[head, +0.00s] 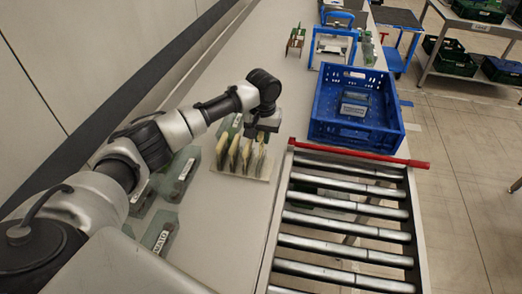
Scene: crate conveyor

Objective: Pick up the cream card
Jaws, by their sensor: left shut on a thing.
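Several cards stand upright in a row in a pale holder (258,167) on the grey bench, left of the rollers. They look cream and green, and one cream card (247,154) stands in the right part of the row. My left gripper (262,138) points down over the right end of this row. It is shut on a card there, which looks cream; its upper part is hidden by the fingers. The card's lower end is at the holder, and I cannot tell whether it is clear of its slot. My right gripper is not in view.
A blue crate (385,136) with grey items inside stands beyond the roller conveyor (345,225), which has a red bar (360,153) across its end. Green-grey blocks (180,172) lie left of the holder. Blue-framed fixtures (333,46) stand farther back.

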